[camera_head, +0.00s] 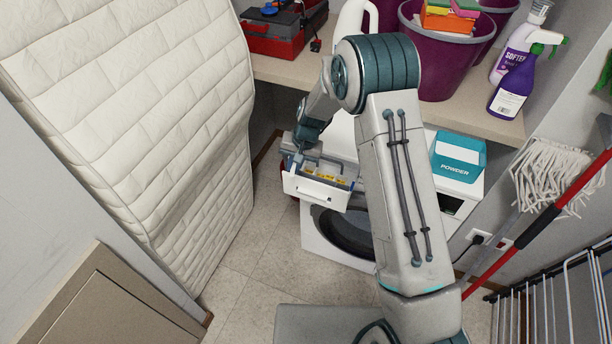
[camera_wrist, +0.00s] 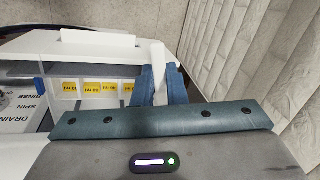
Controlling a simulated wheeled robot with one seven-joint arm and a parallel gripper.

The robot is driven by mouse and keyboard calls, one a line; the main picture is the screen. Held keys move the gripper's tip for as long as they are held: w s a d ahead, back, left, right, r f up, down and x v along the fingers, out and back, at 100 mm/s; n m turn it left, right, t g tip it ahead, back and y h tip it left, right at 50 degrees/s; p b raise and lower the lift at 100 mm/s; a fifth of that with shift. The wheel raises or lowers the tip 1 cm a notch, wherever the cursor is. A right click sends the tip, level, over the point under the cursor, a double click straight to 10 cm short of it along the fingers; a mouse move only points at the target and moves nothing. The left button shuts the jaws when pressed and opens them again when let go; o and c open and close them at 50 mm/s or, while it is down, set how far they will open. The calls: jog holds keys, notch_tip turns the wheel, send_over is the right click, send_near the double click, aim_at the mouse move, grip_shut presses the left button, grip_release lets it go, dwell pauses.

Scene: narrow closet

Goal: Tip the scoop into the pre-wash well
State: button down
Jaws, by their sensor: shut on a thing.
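My gripper (camera_head: 298,158) is over the left end of the washer's pulled-out detergent drawer (camera_head: 316,193). In the wrist view my two blue fingers (camera_wrist: 161,84) are shut on a narrow white piece, which looks like the scoop's handle (camera_wrist: 157,56). The scoop's bowl cannot be made out, so its tilt and any powder in it are hidden. The white drawer (camera_wrist: 100,50) lies left of the fingers in the wrist view, with a row of yellow labels (camera_wrist: 93,88) inside. The labels are too small to tell which compartment is the pre-wash well.
The white washer (camera_head: 318,240) stands below the shelf (camera_head: 480,121). A teal powder box (camera_head: 458,157) sits on its top at right. A quilted mattress (camera_head: 150,120) leans close on the left. A mop (camera_head: 550,175) and a drying rack (camera_head: 540,310) are at right.

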jog(key=shift+d+f+y+b, duration=0.1)
jog(key=shift+f+y+b, duration=0.3)
jog(key=shift+b, duration=0.7)
dwell(0.4)
jog(key=shift+d+r+y+b, duration=0.1)
jog(key=shift+d+y+b, duration=0.15)
jog(key=shift+y+b, duration=0.8)
jog(key=shift+d+r+y+b, duration=0.15)
jog(key=shift+y+b, duration=0.45)
jog(key=shift+b, duration=0.85)
jog(key=shift+d+r+y+b, duration=0.1)
jog(key=shift+d+y+b, duration=0.2)
jog(key=shift+y+b, duration=0.75)
dwell(3.0)
